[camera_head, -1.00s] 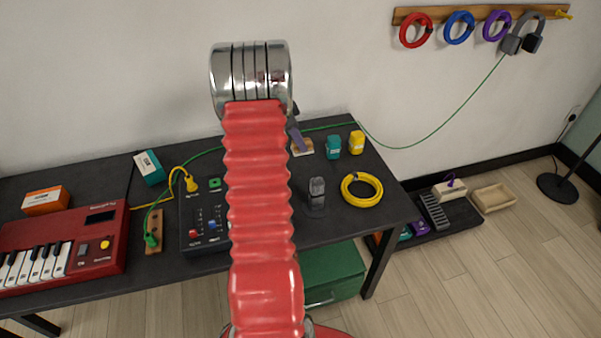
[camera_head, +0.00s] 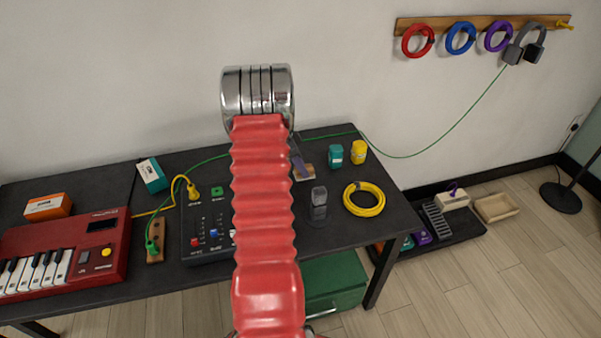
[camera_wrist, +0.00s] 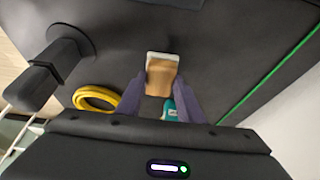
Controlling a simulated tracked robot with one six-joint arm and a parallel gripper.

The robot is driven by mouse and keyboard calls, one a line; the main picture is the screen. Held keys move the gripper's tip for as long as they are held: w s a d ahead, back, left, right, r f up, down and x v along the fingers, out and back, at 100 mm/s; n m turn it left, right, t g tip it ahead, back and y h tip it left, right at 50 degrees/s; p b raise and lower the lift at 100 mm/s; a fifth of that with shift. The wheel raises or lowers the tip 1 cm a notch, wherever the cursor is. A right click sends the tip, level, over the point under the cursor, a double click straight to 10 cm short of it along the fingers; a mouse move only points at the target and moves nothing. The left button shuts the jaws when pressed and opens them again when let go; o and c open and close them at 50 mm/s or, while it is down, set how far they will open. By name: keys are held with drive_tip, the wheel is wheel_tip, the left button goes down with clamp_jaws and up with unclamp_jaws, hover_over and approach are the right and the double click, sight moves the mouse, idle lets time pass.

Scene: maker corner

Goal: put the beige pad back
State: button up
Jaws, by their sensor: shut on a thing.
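In the head view only part of my gripper (camera_head: 299,160) shows; my arm hides the rest. The pad is over the dark table (camera_head: 335,230); I cannot tell whether it touches the top.
A teal jar (camera_head: 335,154) and a yellow jar (camera_head: 358,151) stand right of the pad. A yellow cable coil (camera_head: 364,198) and a dark upright device (camera_head: 319,203) are nearer. A green cable (camera_head: 430,148) runs to the wall rack. A beige tray (camera_head: 495,208) lies on the right.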

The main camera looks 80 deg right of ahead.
drive_tip(key=shift+f, duration=1.15)
drive_tip(key=o, duration=1)
drive_tip(key=shift+f, duration=0.1)
drive_tip(key=v, duration=1.2)
